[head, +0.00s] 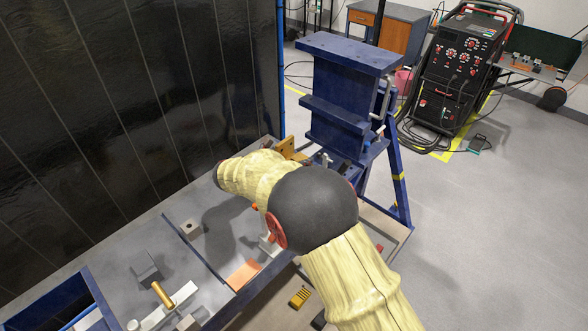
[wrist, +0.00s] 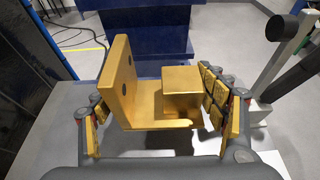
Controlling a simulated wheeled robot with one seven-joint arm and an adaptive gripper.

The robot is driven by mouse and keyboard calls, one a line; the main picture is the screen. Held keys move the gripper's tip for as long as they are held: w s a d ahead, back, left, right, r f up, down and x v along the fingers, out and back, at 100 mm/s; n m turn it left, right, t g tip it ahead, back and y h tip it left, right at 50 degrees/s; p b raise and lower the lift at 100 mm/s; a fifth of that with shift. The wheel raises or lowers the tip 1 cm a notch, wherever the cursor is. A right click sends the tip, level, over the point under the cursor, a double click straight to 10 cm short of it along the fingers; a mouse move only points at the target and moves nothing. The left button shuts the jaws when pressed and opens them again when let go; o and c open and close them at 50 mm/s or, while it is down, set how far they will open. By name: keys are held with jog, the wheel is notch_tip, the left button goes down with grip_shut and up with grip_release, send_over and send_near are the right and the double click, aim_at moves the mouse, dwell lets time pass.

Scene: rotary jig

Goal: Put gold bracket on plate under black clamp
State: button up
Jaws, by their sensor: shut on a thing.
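The gold bracket (wrist: 122,82) is L-shaped, with holes in its upright wall and a block-like part at its right. My gripper (wrist: 160,112) is shut on it, with padded fingers at its left and right sides. In the head view a small part of the bracket (head: 287,147) shows past my arm, which hides my gripper. A pale post with a dark bar and black tip (wrist: 290,62), perhaps the black clamp, stands right of the bracket in the wrist view. The bracket appears above a grey surface (wrist: 62,92); I cannot tell whether it touches. The plate is not clearly identifiable.
A blue jig frame (head: 340,100) stands beyond the grey bench (head: 215,250). A grey block (head: 147,268), a gold cylinder (head: 162,295) and a small block with a hole (head: 191,229) lie on the bench. A dark panelled wall (head: 120,100) borders the left.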

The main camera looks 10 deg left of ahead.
jog(key=shift+f+b, duration=0.4)
jog(key=shift+f, duration=1.8)
jog(key=shift+f, duration=0.1)
jog(key=o, duration=1.6)
jog(key=shift+f, duration=0.1)
jog(key=shift+s+a+r, duration=0.2)
jog(key=shift+s+r, duration=0.05)
jog(key=shift+r, duration=0.05)
jog(key=p+v, duration=0.1)
jog(key=v, duration=1)
jog(key=shift+s+p, duration=0.2)
jog(key=shift+p, duration=0.15)
